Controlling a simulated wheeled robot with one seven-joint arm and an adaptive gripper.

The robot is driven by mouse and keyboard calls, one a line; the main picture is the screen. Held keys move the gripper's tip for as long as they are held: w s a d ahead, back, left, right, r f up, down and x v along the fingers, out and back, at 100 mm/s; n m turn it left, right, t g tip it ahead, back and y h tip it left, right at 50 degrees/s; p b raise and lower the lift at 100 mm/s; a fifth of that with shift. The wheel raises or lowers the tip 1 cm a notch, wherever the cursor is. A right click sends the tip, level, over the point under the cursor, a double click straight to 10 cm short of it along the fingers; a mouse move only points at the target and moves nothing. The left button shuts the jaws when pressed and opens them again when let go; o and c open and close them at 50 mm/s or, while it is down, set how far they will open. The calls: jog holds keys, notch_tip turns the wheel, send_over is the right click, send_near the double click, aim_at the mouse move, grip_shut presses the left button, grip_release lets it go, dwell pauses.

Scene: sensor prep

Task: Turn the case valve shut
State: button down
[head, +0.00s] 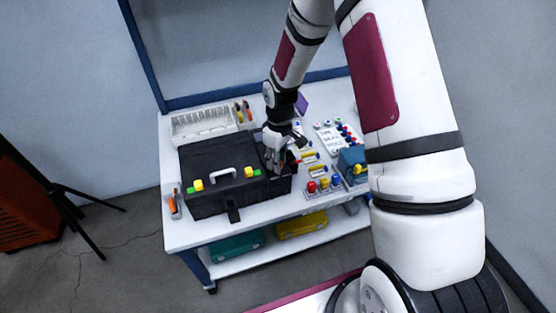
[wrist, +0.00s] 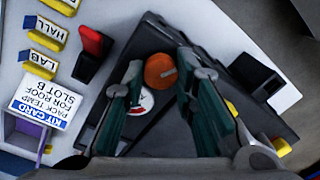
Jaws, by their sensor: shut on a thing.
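The black case (head: 205,160) lies closed on the white table, with a white handle and yellow latches on its lid. In the wrist view, an orange round valve knob (wrist: 160,70) sits on the case's dark top (wrist: 158,40). My gripper (head: 276,164) is over the right end of the case, pointing down. Its two green-grey fingers stand on either side of the knob and are shut on it. A white gauge dial with a red mark (wrist: 140,102) shows beside the knob, partly hidden by a finger. In the head view my gripper mostly hides the knob.
A kit card (wrist: 45,102), yellow-tagged labels (wrist: 47,33) and a red rocker-like part (wrist: 92,47) lie beside the case. Red, yellow and blue pieces (head: 322,184) stand to its right. A white rack (head: 203,122) is behind it. The table (head: 180,238) has a clear front strip.

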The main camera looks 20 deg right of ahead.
jog(key=shift+m, duration=2.1)
jog(key=c, duration=1.3)
grip_release()
notch_tip(320, 180, up, 12)
jog(key=shift+d, duration=0.2)
